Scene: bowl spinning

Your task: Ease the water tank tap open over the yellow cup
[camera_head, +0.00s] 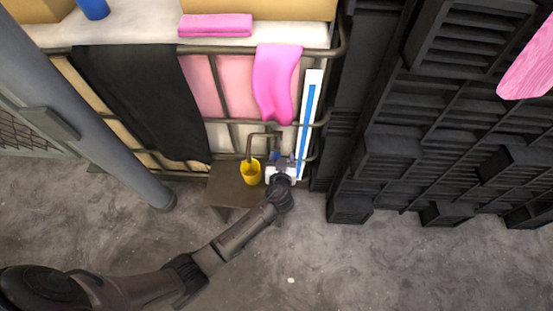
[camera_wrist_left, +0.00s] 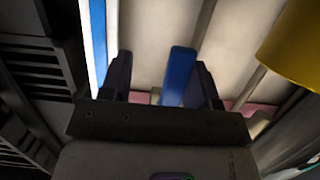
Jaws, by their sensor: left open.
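The yellow cup (camera_head: 250,173) stands on a small brown stand (camera_head: 229,187) under the end of a bent pipe (camera_head: 262,135) on the front of the caged water tank (camera_head: 219,138). My left gripper (camera_head: 283,160) is just right of the cup, pointing at the tank. In the left wrist view, a blue tap handle (camera_wrist_left: 179,75) shows between the two open fingers of the left gripper (camera_wrist_left: 163,84), nearer the right finger; I cannot tell whether they touch. The cup (camera_wrist_left: 293,45) is at upper right there. The right gripper is not in view.
A white strip with a blue line (camera_head: 310,115) runs up the tank's right side. Black (camera_head: 140,95) and pink (camera_head: 277,80) cloths hang over the cage. Stacked dark crates (camera_head: 430,150) stand to the right. A grey post (camera_head: 95,125) is at left. The floor in front is mostly clear.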

